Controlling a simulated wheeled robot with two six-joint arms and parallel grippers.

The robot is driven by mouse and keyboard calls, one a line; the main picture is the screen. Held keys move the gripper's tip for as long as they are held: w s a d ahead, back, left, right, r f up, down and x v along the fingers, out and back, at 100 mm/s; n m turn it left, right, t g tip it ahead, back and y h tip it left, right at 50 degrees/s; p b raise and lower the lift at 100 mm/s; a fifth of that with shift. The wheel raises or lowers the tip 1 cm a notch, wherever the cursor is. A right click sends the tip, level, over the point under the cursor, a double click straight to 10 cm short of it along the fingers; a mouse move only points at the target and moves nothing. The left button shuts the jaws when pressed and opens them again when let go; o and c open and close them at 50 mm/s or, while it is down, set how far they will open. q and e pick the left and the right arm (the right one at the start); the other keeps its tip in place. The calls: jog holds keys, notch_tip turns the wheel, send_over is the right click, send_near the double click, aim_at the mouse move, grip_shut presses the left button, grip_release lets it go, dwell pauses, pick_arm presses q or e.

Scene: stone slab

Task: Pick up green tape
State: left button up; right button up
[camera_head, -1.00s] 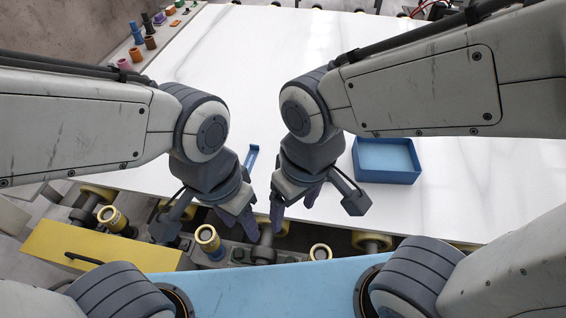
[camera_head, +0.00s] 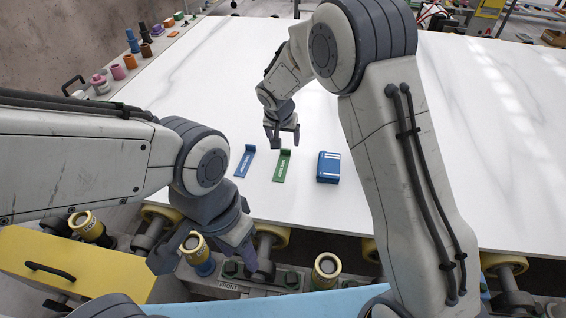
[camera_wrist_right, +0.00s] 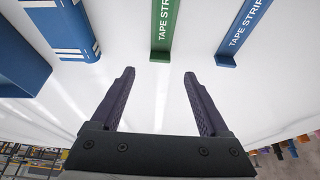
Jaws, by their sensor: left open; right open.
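The green tape strip (camera_head: 282,165) lies on the white stone slab (camera_head: 210,95), between a blue tape strip (camera_head: 245,161) on its left and a blue box with white bands (camera_head: 328,167) on its right. My right gripper (camera_head: 281,143) is open and empty, just beyond the far end of the green strip. In the right wrist view, the green strip (camera_wrist_right: 163,25) lies ahead of the open fingers (camera_wrist_right: 160,74), in line with the gap and apart from them. My left gripper (camera_head: 246,258) is low, near the slab's front edge, away from the strips.
In the right wrist view, a blue tray (camera_wrist_right: 18,65) shows at the left edge; my right arm hides it in the head view. Small coloured pieces (camera_head: 117,71) line the slab's left edge. The slab's middle is mostly clear.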

aim_at(285, 150)
jog(key=p+x, duration=0.1)
jog(key=x, duration=0.5)
jog(key=shift+f, duration=0.3)
grip_shut()
